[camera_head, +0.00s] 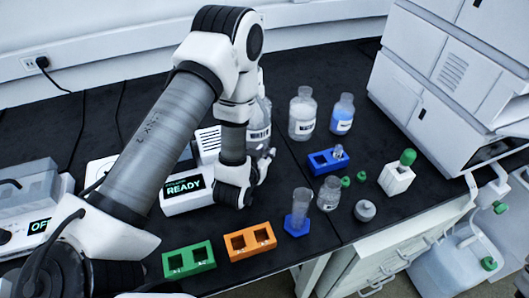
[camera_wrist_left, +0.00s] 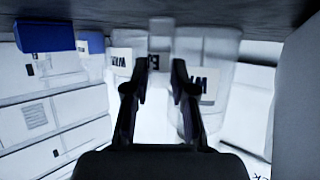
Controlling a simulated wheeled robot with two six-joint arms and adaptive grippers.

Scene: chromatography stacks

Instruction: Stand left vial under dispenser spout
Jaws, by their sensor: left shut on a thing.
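My left gripper (camera_head: 261,172) is low over the table, just right of the white dispenser (camera_head: 174,203) with its READY display. The arm covers part of the dispenser, and I cannot make out its spout. In the left wrist view the two dark fingers (camera_wrist_left: 158,78) are shut on a small clear vial (camera_wrist_left: 160,44) with a white label. In the head view this vial is mostly hidden by the gripper; I cannot tell whether it touches a surface. The blue rack (camera_head: 320,166) holds one vial (camera_head: 338,152) in its right slot; its left slot looks empty. My right gripper is out of view.
Clear bottles (camera_head: 302,115) and a blue-filled bottle (camera_head: 341,116) stand behind. A green rack (camera_head: 188,261), an orange rack (camera_head: 250,243) and a cylinder on a blue foot (camera_head: 298,222) are in front.

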